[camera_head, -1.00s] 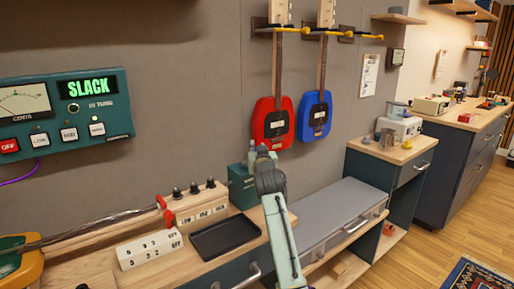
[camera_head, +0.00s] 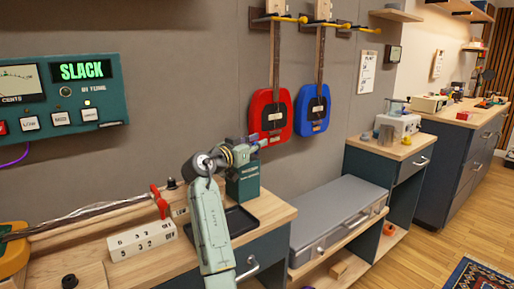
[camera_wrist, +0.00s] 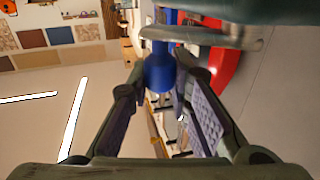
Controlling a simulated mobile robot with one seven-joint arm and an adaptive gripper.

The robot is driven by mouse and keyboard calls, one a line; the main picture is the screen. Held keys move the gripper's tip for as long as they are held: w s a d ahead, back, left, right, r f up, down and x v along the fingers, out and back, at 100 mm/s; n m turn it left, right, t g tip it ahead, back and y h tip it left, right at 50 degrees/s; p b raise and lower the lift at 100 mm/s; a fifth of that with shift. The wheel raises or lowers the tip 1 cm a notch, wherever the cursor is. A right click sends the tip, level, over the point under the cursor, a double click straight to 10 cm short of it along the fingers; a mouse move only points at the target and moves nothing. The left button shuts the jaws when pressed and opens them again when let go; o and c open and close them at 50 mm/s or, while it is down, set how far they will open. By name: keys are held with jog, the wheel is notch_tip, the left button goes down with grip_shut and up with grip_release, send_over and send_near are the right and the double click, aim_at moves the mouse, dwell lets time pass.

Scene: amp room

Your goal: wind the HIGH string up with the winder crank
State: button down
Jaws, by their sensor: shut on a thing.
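My gripper (camera_head: 258,145) is raised above the teal box (camera_head: 243,187) at the back of the bench and points right. In the wrist view, my gripper (camera_wrist: 162,88) is shut on a blue, rounded handle, which I take to be the winder crank (camera_wrist: 160,72). A grey-green bar crosses above that handle. The tuner (camera_head: 65,103) on the left reads SLACK. One dark tuning peg (camera_head: 171,183) shows beside a red lever (camera_head: 158,200) at the end of the string board. My arm hides the other pegs, the HIGH one among them.
A black tray (camera_head: 240,220) lies partly behind my arm. A white numbered block (camera_head: 142,238) stands in front of the string board. A red guitar (camera_head: 269,118) and a blue guitar (camera_head: 312,110) hang on the wall. A grey case (camera_head: 338,212) lies to the right.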

jog(key=shift+s+a+m+g+h, duration=0.1)
jog(key=shift+s+m+g+h, duration=0.05)
jog(key=shift+m+g+h, duration=0.3)
jog(key=c, duration=1.4)
grip_release()
jog(key=shift+c, duration=0.2)
jog(key=v, duration=1.2)
jog(key=shift+f, duration=0.1)
